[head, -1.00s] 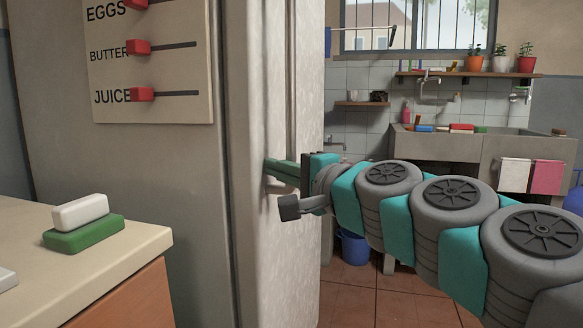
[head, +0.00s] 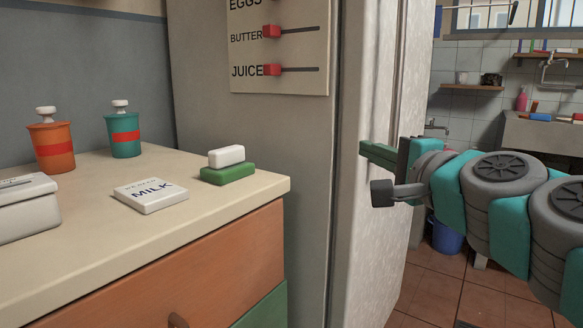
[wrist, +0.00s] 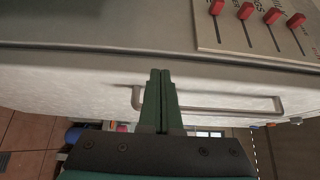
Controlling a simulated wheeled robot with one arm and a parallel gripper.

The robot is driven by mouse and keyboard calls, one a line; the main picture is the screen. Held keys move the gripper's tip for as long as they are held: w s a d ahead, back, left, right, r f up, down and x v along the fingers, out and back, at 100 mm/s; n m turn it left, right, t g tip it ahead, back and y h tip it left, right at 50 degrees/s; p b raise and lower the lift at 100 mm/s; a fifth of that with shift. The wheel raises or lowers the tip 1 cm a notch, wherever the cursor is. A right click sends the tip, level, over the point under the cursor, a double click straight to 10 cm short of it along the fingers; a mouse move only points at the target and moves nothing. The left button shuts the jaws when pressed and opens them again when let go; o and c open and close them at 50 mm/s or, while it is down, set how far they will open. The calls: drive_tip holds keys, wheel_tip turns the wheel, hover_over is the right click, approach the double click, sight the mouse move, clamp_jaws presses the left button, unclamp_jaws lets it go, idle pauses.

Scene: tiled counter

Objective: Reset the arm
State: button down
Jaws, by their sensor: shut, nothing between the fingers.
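My gripper (head: 378,152) is at the right of the head view, at the end of my teal and grey arm. Its green fingers are shut with nothing between them. They point left in front of the pale fridge edge (head: 372,260). In the wrist view the closed fingers (wrist: 160,100) lie side by side in front of the fridge door, and the grey door handle (wrist: 215,108) shows behind them. Whether the fingers touch the handle or door cannot be told.
A counter (head: 90,270) at left holds a white-and-green block pair (head: 227,172), a MILK box (head: 150,195), an orange jar (head: 52,147), a teal jar (head: 123,137) and a grey box (head: 25,205). A slider board (head: 280,50) is on the fridge side. Tiled floor shows at right.

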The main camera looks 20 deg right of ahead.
drive_tip(key=a+f+n+g+y+p, duration=0.4)
drive_tip(key=a+f+n+g, duration=0.25)
drive_tip(key=a+f, duration=0.5)
drive_tip(key=s+a+f+n+g+p, duration=0.2)
drive_tip(key=s+a+f+n+g, duration=0.3)
drive_tip(key=f, duration=0.4)
drive_tip(key=s+d+f+n+g+h+p, duration=0.2)
drive_tip(key=s+f+g, duration=0.2)
drive_tip(key=s, duration=0.4)
drive_tip(key=s+d+f+n+g+h+p, duration=0.2)
drive_tip(key=s+d+f+n+g+h, duration=0.1)
drive_tip(key=s, duration=0.6)
drive_tip(key=shift+s+d+f+n+g, duration=0.15)
drive_tip(key=shift+f+n+g, duration=0.2)
drive_tip(key=shift+f+g, duration=0.45)
drive_tip(key=shift+f, duration=0.15)
